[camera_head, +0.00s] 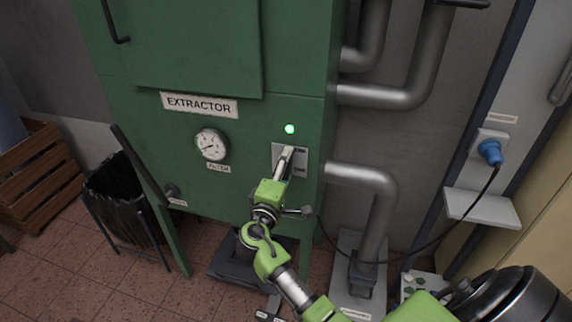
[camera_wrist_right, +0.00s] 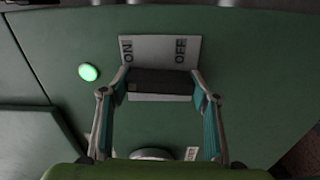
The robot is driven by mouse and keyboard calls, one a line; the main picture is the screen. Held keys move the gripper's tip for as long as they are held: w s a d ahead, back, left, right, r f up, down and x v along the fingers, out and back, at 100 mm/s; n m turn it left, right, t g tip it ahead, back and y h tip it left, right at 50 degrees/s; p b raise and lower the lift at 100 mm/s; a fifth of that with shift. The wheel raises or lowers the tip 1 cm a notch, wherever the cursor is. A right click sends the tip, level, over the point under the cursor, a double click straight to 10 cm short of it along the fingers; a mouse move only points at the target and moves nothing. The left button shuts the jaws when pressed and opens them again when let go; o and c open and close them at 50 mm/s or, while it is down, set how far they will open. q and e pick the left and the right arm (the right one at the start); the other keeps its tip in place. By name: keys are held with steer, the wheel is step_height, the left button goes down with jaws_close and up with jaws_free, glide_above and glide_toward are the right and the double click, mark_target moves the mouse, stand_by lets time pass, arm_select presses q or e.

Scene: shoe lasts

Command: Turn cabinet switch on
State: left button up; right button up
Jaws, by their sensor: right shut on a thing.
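The green extractor cabinet (camera_head: 225,150) stands in front of me. Its switch plate (camera_head: 300,160) is pale grey, on the lower right of the cabinet front; in the right wrist view the plate (camera_wrist_right: 160,50) carries the words ON and OFF. My right gripper (camera_head: 286,160) reaches it from below. In the right wrist view its two fingers (camera_wrist_right: 165,90) are closed against the ends of a dark switch handle (camera_wrist_right: 165,80) in front of the plate. A round green lamp (camera_head: 290,129) above the plate is lit, also in the right wrist view (camera_wrist_right: 88,72). My left gripper is not in view.
A round gauge (camera_head: 211,145) is left of the switch. Grey pipes (camera_head: 385,95) run along the right side of the cabinet. A blue plug (camera_head: 490,151) with a black cable is on the right wall. A black bin (camera_head: 120,195) and a wooden crate (camera_head: 40,180) stand at left.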

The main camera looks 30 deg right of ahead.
steer(key=shift+n, duration=0.5)
steer(key=o, duration=1.1)
steer(key=shift+o, duration=0.2)
steer(key=shift+a, duration=0.1)
steer(key=v, duration=1.1)
steer(key=shift+s+a, duration=0.3)
steer(key=shift+f, duration=0.1)
